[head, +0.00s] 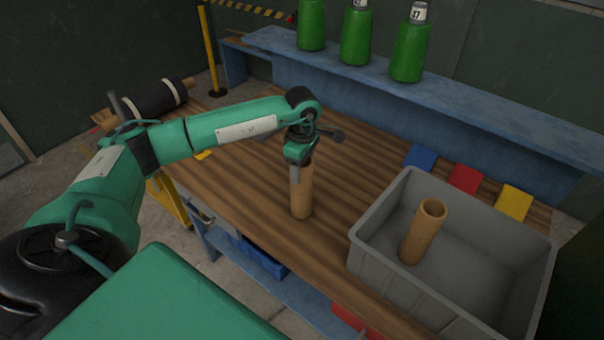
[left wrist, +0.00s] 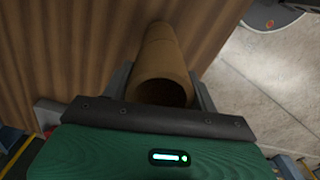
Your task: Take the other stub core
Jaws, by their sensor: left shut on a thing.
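A brown stub core (head: 301,193) stands upright on the wooden bench (head: 347,190). My left gripper (head: 298,170) is above it, pointing down, with its fingers shut on the core's upper end. In the left wrist view the core (left wrist: 160,65) sits between the two fingers, its hollow end facing the camera. A second brown stub core (head: 424,232) stands, leaning slightly, in the grey bin (head: 385,272) at the right. My right gripper does not show.
Blue, red and yellow cards (head: 466,179) lie behind the bin. A blue shelf (head: 460,110) with several green bottles (head: 410,52) runs along the back. A black roll (head: 153,99) lies at the far left. The bench between core and bin is clear.

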